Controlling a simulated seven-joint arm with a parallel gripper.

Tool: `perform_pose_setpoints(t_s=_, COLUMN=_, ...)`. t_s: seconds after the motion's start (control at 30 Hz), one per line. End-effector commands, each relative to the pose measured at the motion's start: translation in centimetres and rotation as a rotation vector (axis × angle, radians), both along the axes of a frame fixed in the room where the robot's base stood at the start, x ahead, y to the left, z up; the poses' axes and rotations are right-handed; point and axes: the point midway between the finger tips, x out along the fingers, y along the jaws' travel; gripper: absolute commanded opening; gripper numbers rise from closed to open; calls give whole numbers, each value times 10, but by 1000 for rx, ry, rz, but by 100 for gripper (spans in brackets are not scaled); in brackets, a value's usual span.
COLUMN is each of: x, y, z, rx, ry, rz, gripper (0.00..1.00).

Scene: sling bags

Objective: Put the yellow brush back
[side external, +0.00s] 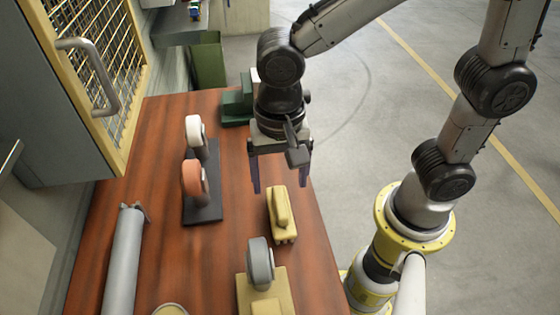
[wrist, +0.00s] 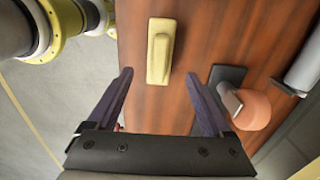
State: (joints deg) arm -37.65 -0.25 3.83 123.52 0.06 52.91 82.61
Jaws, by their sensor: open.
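The yellow brush (side external: 281,216) lies on the wooden table near its right edge. It is a pale yellow block with a raised handle along its top. My gripper (side external: 281,188) is above the table, just behind the brush, with its fingers apart and nothing between them. In the wrist view the brush (wrist: 160,52) lies ahead of the open fingertips of my gripper (wrist: 159,75), roughly centred between them and not touched.
A dark stand (side external: 203,211) with an orange roll (side external: 194,179) and a white roll (side external: 195,133) is left of the brush. A grey wheel on a yellow base (side external: 250,296) stands in front. A grey tube (side external: 123,262) lies left. A green object (side external: 236,107) sits behind.

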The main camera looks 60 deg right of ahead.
Motion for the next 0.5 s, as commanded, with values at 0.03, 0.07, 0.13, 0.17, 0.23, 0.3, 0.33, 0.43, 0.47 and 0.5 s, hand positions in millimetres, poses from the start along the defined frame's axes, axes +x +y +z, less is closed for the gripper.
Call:
perform_pose_setpoints(t_s=0.03, x=1, y=1, z=10, rx=3, ry=-4, rz=0, gripper=84)
perform_pose_setpoints(t_s=0.07, x=1, y=0, z=14, rx=2, ry=-4, rz=0, gripper=84)
perform_pose_setpoints(t_s=0.13, x=1, y=0, z=23, rx=2, ry=-2, rz=0, gripper=84)
perform_pose_setpoints(t_s=0.17, x=1, y=0, z=27, rx=1, ry=-1, rz=0, gripper=84)
perform_pose_setpoints(t_s=0.23, x=0, y=0, z=33, rx=1, ry=-1, rz=0, gripper=84)
perform_pose_setpoints(t_s=0.3, x=0, y=-1, z=37, rx=2, ry=-2, rz=2, gripper=84)
perform_pose_setpoints(t_s=0.33, x=0, y=-3, z=39, rx=4, ry=-6, rz=6, gripper=84)
perform_pose_setpoints(t_s=0.43, x=1, y=-17, z=47, rx=21, ry=-32, rz=46, gripper=84)
perform_pose_setpoints(t_s=0.47, x=1, y=-25, z=50, rx=28, ry=-46, rz=68, gripper=84)
perform_pose_setpoints(t_s=0.5, x=0, y=-36, z=55, rx=37, ry=-69, rz=105, gripper=84)
